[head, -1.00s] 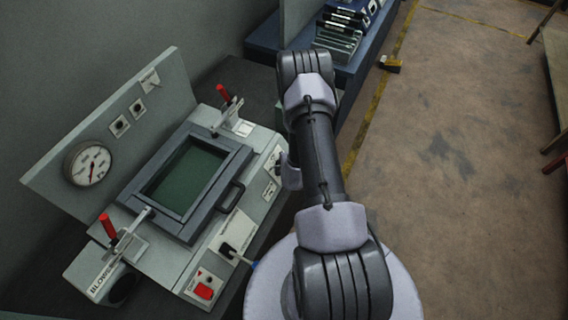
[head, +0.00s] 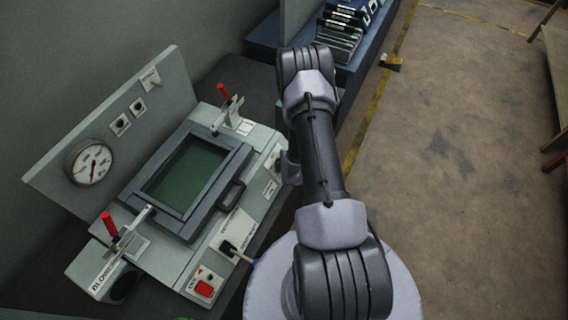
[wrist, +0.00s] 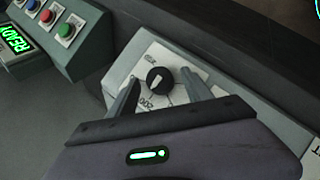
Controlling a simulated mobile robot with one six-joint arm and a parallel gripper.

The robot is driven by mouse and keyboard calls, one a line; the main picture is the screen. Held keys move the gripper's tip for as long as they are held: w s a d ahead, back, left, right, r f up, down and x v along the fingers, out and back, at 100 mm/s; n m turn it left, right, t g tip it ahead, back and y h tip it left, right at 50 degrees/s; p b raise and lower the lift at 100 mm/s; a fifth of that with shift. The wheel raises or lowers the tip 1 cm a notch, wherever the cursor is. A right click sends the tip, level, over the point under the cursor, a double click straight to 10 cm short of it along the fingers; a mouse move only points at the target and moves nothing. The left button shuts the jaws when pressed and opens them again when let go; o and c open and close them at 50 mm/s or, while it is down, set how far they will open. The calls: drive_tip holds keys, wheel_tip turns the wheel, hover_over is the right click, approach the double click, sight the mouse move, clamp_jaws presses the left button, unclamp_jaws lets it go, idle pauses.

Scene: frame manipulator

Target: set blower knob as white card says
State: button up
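A round black knob (wrist: 160,80) with a white pointer mark sits on a white dial plate (wrist: 150,58) in the wrist view. Part of the dial print, which looks like "200", shows below it. My gripper (wrist: 161,84) is open, with one grey finger on each side of the knob. I cannot tell whether the fingers touch it. The word BLOWER is on a label (head: 103,275) at the machine's lower left.
The machine has a round gauge (head: 88,163), a dark frame with a green window (head: 186,176), two red-handled clamps and a red switch (head: 204,288). A green READY display (wrist: 15,40) and coloured buttons (wrist: 47,17) are left in the wrist view. Open floor lies right.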

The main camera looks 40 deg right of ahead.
drive_tip(key=p+v, duration=0.2)
drive_tip(key=v, duration=1.5)
drive_tip(key=shift+s+r, duration=0.15)
drive_tip(key=shift+r, duration=0.05)
